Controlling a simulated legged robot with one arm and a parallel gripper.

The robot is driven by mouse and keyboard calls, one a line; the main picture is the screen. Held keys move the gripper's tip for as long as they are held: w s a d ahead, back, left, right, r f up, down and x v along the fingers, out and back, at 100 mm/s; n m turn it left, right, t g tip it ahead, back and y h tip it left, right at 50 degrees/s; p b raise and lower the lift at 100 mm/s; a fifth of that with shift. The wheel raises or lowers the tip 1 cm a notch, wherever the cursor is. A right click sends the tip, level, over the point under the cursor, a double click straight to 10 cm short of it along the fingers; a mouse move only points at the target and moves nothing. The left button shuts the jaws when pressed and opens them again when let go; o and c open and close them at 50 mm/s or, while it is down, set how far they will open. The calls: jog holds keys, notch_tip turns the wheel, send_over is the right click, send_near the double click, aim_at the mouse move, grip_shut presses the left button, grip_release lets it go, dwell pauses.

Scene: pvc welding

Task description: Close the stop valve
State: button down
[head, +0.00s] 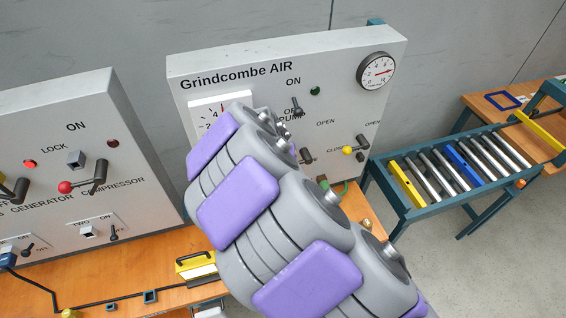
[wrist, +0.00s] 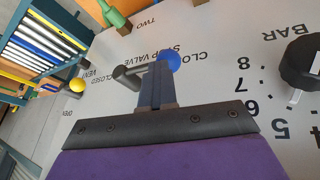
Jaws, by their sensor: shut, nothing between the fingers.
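The stop valve's blue knob (wrist: 168,60) shows in the wrist view against the grey panel, beside the "STOP VALVE" lettering. Its dark grey lever and pivot (wrist: 124,73) lie left of the knob, so the lever runs sideways toward the partly hidden "CLO..." lettering. My gripper (wrist: 157,84) is shut and empty, with its fingertips overlapping the lever and the lower edge of the knob. I cannot tell whether they touch. In the head view my arm hides the blue knob and the fingertips.
A yellow-knobbed valve (head: 348,150) stands to the right on the same panel (head: 205,73), below the pressure gauge (head: 376,71). A toggle switch (head: 297,106) sits above. A generator panel (head: 120,170) stands at left, and a roller conveyor (head: 450,170) at right.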

jog(key=shift+s+f, duration=0.15)
jog(key=shift+f, duration=0.05)
jog(key=d+v, duration=0.1)
jog(key=v, duration=1.2)
jog(key=shift+r+p, duration=0.25)
jog(key=shift+p, duration=0.05)
jog(key=shift+d, duration=0.25)
